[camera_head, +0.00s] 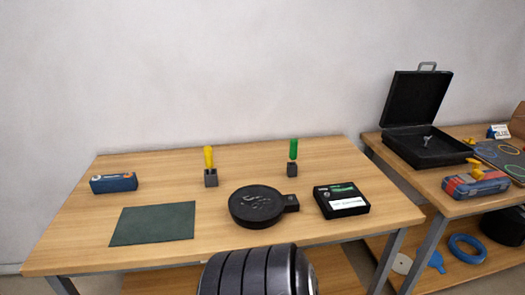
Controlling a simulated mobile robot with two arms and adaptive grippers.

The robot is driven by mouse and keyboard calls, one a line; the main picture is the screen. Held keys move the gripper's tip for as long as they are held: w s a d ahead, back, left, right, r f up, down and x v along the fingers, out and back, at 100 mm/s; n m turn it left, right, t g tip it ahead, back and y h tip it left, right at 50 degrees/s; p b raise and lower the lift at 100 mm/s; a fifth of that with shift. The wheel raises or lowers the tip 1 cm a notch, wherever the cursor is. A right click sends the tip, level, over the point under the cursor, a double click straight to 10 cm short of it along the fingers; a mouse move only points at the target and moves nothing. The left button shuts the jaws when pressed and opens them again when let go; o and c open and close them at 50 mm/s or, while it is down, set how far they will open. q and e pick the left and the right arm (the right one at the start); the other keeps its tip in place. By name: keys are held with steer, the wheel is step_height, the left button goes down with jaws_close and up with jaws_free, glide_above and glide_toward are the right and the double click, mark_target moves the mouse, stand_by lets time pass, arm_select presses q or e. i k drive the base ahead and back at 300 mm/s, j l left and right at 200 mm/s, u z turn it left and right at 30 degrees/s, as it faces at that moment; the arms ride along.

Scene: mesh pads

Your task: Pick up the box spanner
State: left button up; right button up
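I cannot say for sure which thing is the box spanner. A small silvery metal tool (427,141) stands or lies in an open black case (440,158) on the right table; it is too small to make out well. A yellow-handled tool (208,157) and a green-handled tool (293,150) stand upright in small dark holders on the near table. Neither of my grippers is in view. A dark ribbed part of my own body shows at the bottom middle.
The near wooden table (80,235) holds a blue box (113,183), a dark green mat (152,223), a round black dish (246,220) and a flat black box (341,212). The right table holds a blue-and-red box (475,186). A blue ring (467,249) lies on its lower shelf.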

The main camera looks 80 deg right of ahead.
mark_target(208, 159)
steer(key=z, duration=2.75)
steer(key=i+z, duration=0.25)
steer(key=i, duration=0.35)
steer(key=j, duration=0.05)
